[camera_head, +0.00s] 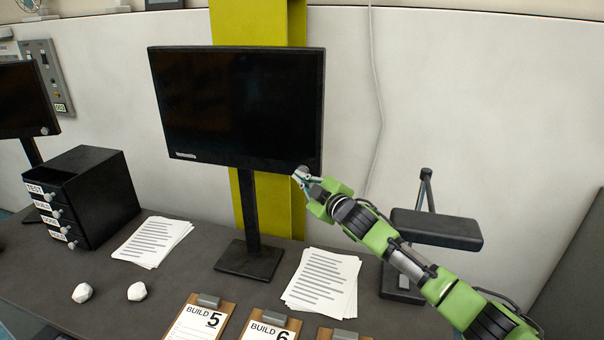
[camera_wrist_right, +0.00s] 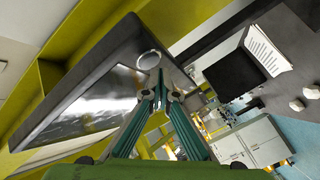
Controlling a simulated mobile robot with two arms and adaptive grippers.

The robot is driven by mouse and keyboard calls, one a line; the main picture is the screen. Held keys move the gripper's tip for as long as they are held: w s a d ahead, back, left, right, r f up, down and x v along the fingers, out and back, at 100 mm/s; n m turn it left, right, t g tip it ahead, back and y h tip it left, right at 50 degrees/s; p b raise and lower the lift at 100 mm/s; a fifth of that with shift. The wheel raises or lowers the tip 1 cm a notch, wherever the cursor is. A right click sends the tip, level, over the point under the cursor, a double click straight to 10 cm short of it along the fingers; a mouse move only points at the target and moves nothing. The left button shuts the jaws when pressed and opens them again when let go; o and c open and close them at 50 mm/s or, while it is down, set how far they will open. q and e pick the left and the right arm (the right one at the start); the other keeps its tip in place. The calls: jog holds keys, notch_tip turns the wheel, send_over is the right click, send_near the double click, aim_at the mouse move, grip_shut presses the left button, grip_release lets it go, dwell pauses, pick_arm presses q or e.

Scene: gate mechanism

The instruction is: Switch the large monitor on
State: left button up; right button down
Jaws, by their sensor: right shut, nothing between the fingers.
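The large monitor (camera_head: 235,105) stands on a black stand in the middle of the desk, and its screen is dark. It fills the left of the right wrist view (camera_wrist_right: 95,105), tilted and with reflections on the glass. A round grey knob or button (camera_wrist_right: 149,61) sits at the monitor's corner there; in the head view it is the lower right corner. My right gripper (camera_head: 301,177) is shut and empty at that corner. Its fingertips (camera_wrist_right: 161,92) appear close to the round knob; I cannot tell whether they touch. My left gripper is not in view.
A smaller dark monitor (camera_head: 24,100) and a black drawer box (camera_head: 100,195) stand at the left. Paper stacks (camera_head: 322,283), clipboards (camera_head: 200,318) and white lumps (camera_head: 137,291) lie on the desk. A black lamp-like stand (camera_head: 436,228) is behind my right arm.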

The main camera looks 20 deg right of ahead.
jog(key=shift+w, duration=0.1)
dwell(0.6)
jog(key=shift+w+d, duration=0.25)
jog(key=shift+s+a, duration=0.1)
jog(key=shift+s+a+p, duration=0.15)
jog(key=shift+s+p, duration=0.1)
jog(key=shift+p, duration=0.15)
jog(key=s+a+p, duration=0.1)
jog(key=s+a, duration=0.2)
jog(key=s, duration=0.2)
jog(key=shift+a, duration=0.2)
dwell(0.4)
jog(key=shift+f, duration=0.1)
